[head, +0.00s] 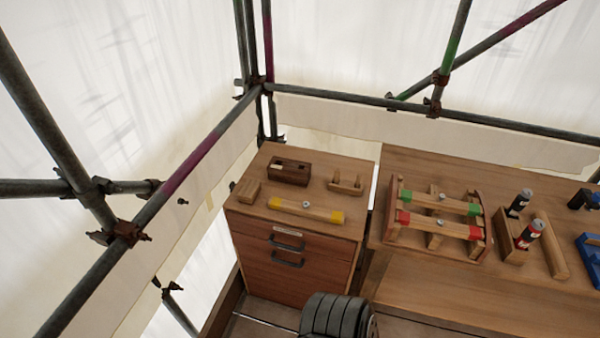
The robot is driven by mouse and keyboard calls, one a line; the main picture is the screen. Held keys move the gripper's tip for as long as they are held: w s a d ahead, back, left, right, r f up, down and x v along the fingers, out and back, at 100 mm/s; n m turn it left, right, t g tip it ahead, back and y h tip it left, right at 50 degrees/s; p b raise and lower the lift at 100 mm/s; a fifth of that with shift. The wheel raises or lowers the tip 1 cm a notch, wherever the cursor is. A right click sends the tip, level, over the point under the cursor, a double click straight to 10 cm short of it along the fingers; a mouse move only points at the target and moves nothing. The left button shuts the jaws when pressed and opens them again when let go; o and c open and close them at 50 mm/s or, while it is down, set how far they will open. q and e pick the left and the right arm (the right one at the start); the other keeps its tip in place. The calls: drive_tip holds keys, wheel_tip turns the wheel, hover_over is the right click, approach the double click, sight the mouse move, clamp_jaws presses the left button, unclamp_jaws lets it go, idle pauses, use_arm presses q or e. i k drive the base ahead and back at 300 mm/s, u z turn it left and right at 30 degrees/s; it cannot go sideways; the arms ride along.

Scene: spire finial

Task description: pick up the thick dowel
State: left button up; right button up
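Several wooden bars could be the dowel; I cannot tell which is the thick one. A bar with yellow ends (305,211) lies near the front of the cabinet top. A bar with green ends (440,202) and a bar with red ends (440,226) lie across a wooden rack (389,230) on the bench to the right. Neither of my grippers shows in the head view.
Dark stacked discs (336,316) are below. Scaffold poles (190,165) cross the left.

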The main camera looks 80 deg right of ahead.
sight(336, 175)
drive_tip(key=u, duration=0.05)
drive_tip(key=i, duration=0.3)
drive_tip(key=z, duration=3)
